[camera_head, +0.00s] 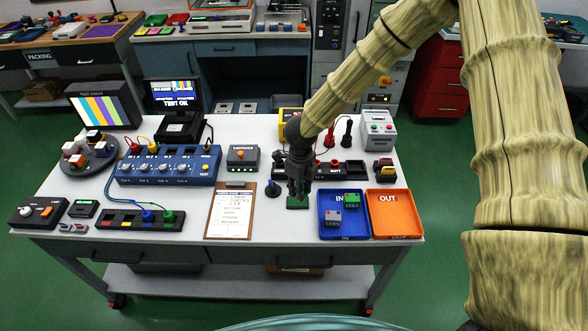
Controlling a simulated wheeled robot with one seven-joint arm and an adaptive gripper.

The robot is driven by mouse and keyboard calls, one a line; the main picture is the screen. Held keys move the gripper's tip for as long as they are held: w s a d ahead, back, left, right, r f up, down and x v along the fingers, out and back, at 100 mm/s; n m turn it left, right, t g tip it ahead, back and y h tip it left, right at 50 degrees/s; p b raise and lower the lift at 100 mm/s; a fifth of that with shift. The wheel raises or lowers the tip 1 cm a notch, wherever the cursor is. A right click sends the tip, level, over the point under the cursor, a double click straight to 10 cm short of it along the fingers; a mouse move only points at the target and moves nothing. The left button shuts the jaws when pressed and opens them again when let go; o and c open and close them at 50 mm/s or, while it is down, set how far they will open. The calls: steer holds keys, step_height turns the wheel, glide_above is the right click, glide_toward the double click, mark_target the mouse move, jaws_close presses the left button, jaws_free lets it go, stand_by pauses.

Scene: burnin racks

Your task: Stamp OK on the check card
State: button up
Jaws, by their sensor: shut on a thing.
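The check card (231,211) lies on a brown clipboard (210,234) near the table's front edge, with print and lines on it. My gripper (298,194) points down to the right of the clipboard. It is shut on what looks like a stamp, mostly hidden between the fingers. A small dark green block (297,204) shows right under the fingertips; I cannot tell whether it is the held stamp's base or a pad on the table. A small dark blue knobbed piece (272,190), perhaps another stamp, stands between the clipboard and my gripper.
A blue IN tray (343,233) with small boxes and an orange OUT tray (395,220) stand to the right. A blue test panel (165,167), a switch box (242,158) and a dark rack (341,171) stand behind.

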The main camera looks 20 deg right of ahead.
mark_target(298, 202)
steer(key=shift+w+r+m, duration=0.1)
steer(key=shift+w+m, duration=0.8)
steer(key=shift+w, duration=0.25)
steer(key=shift+f+b, duration=2.4)
steer(key=shift+f, duration=0.5)
steer(key=shift+s+f, duration=0.15)
steer(key=shift+f, duration=0.4)
steer(key=shift+r, duration=0.15)
step_height(298, 202, up, 7)
steer(key=p, duration=0.6)
stand_by(0.4)
